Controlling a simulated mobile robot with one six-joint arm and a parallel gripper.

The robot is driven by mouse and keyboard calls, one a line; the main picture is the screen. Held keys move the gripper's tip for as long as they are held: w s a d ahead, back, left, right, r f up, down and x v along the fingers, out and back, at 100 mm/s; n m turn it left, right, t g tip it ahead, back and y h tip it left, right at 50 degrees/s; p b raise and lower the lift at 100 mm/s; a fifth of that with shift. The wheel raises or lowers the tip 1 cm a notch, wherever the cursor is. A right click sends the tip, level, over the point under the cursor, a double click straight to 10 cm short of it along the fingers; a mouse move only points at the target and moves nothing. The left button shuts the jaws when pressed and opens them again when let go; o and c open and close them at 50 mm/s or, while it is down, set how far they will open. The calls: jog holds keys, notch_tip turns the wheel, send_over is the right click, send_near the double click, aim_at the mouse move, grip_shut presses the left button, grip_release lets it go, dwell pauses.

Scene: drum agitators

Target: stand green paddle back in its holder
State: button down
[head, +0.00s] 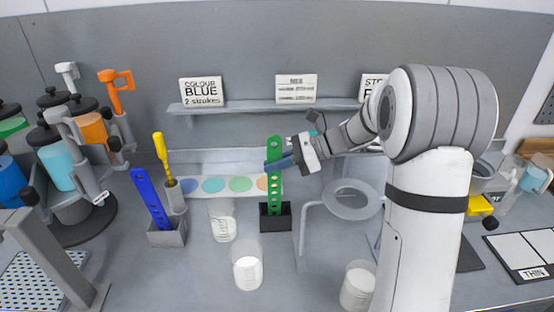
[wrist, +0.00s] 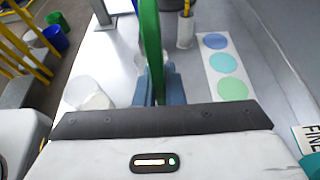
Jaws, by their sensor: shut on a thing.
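The green paddle (head: 274,188), with a row of holes, stands nearly upright in the head view. My gripper (head: 280,164) is shut on its upper part, coming from the right. The paddle's lower end meets the opening of the small black holder (head: 276,222); I cannot tell how deep it sits. In the wrist view the green paddle (wrist: 150,42) rises between my blue fingers (wrist: 156,86). The holder is not clearly seen there.
A blue paddle (head: 151,197) leans in a grey holder (head: 167,236) at left. A yellow tool (head: 165,160) stands in a grey cup behind it. Beakers of white stuff (head: 247,266) stand in front and left of the black holder. A clear round stand (head: 350,199) is close on the right.

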jog(key=shift+f, duration=0.45)
jog(key=c, duration=1.5)
grip_release()
jog(key=shift+o, duration=0.2)
jog(key=b+v, duration=0.1)
jog(key=v, duration=0.7)
jog(key=shift+f, duration=0.1)
